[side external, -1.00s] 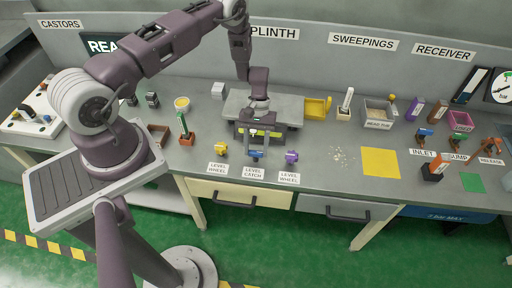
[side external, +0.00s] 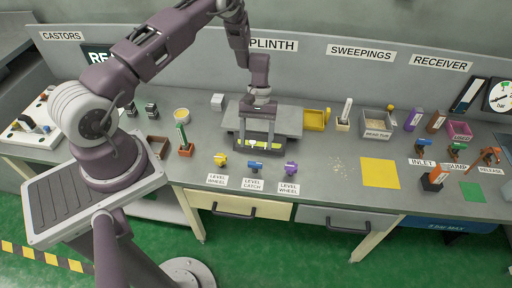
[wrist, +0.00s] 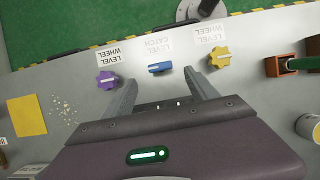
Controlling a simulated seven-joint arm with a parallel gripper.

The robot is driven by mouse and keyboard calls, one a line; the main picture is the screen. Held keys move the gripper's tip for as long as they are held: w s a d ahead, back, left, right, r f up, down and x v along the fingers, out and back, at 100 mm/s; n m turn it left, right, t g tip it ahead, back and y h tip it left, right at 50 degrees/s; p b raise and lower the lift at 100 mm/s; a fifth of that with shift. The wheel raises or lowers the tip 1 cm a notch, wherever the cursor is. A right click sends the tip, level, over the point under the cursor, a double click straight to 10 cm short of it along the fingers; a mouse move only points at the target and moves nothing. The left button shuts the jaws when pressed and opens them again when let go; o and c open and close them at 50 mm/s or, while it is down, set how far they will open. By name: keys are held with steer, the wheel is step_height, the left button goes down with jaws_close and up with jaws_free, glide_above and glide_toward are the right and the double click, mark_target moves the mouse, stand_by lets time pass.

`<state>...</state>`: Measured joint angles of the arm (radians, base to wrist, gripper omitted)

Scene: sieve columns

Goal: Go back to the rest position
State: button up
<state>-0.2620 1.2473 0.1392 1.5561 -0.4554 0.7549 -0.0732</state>
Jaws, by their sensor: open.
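My gripper (side external: 257,147) is open and empty, hanging over the front edge of the grey plinth (side external: 290,118) in the side view. In the wrist view, the two fingers of my gripper (wrist: 160,78) are spread apart with nothing between them. The blue level catch (side external: 256,168) is on the bench in front of the gripper, apart from it; it also shows in the wrist view (wrist: 160,68) beyond the fingertips. A yellow level wheel (side external: 220,160) and a purple level wheel (side external: 291,168) flank the catch. A yellow-green strip (side external: 242,146) shows behind the fingers.
On the right are a yellow square (side external: 380,172), a grey bin (side external: 377,123) and orange-handled valve parts (side external: 487,158). On the left are a green-handled tool in a red-brown block (side external: 185,149) and a yellow-filled cup (side external: 181,115). Scattered grains (side external: 339,167) lie on the bench.

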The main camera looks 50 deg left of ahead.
steer(key=d+r+m+t+y, duration=0.1)
steer(key=d+r+m+t, duration=0.15)
steer(key=r, duration=1.05)
steer(key=d+r+m+t, duration=0.1)
steer(key=d+r, duration=0.2)
steer(key=r, duration=1)
steer(key=s+d+r+m+t+y, duration=0.1)
steer(key=s+d+r+m+t, duration=0.15)
steer(key=s+r, duration=0.65)
steer(key=s+r+m+t, duration=0.1)
steer(key=s+r, duration=0.1)
steer(key=s, duration=0.5)
steer(key=s+d+r+m+t+y, duration=0.1)
steer(key=s+r+m, duration=0.1)
steer(key=s, duration=0.5)
steer(key=shift+d+r+t, duration=0.15)
steer(key=shift+d+t, duration=0.1)
steer(key=shift+t, duration=0.05)
